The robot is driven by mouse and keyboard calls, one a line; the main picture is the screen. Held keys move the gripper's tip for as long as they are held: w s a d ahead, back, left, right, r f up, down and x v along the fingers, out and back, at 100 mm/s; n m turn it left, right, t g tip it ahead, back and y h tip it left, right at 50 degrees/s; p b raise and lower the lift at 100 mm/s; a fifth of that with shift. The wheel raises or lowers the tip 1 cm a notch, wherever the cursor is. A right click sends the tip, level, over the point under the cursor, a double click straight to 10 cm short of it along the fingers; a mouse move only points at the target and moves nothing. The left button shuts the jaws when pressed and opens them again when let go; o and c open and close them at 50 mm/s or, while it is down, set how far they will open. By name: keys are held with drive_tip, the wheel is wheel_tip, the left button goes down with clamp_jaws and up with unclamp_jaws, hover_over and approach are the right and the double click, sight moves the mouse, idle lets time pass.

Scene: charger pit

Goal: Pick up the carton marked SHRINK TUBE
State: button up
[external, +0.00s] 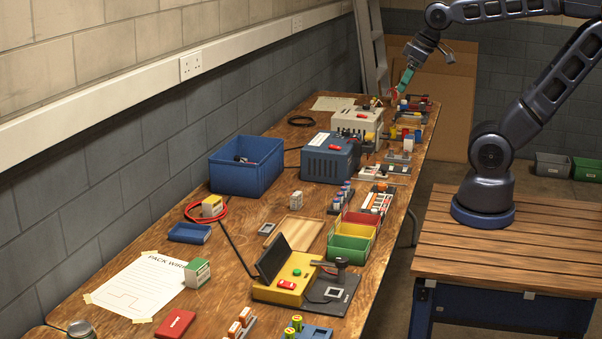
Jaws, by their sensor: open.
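A white and green carton (196,274) stands at the right edge of the paper sheet. A yellow and white carton (212,206) stands beside a red cable coil. The print on both is too small to read, so I cannot tell which, if either, is marked SHRINK TUBE. My gripper (404,80) with teal fingers is open at the far end of the bench, above several small items. It is far from both cartons. I see nothing held in it.
A blue crate (247,167) and a blue-grey box (331,158) stand along the bench. A yellow device (286,279) and coloured bins (350,243) are nearer. The wall (120,150) bounds the left.

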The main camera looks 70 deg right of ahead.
drive_tip(key=w+a+f+t, duration=0.15)
drive_tip(key=w+f, duration=0.25)
drive_tip(key=w, duration=0.8)
drive_tip(key=w+a+f+t, duration=0.15)
drive_tip(key=w+f, duration=0.25)
drive_tip(key=w, duration=0.7)
drive_tip(key=w+a+f+t, duration=0.15)
drive_tip(key=w+f, duration=0.25)
drive_tip(key=w, duration=0.8)
drive_tip(key=w+a+f+m+t, duration=0.1)
drive_tip(key=w+a+f+t, duration=0.1)
drive_tip(key=w+f, duration=0.9)
drive_tip(key=t+h, duration=0.1)
drive_tip(key=t, duration=0.1)
approach(216, 200)
drive_tip(key=shift+w+a+f, duration=0.35)
drive_tip(key=shift+w+f, duration=0.05)
drive_tip(key=shift+f, duration=0.05)
drive_tip(key=shift+w+f+h, duration=0.1)
drive_tip(key=shift+f+h, duration=0.05)
drive_tip(key=shift+h, duration=0.15)
drive_tip(key=x, duration=0.5)
drive_tip(key=shift+r+x, duration=0.15)
drive_tip(key=shift+x, duration=1.25)
drive_tip(key=shift+r+x, duration=0.2)
drive_tip(key=shift+x, duration=1.15)
drive_tip(key=shift+w+d, duration=0.1)
drive_tip(key=shift+d, duration=0.05)
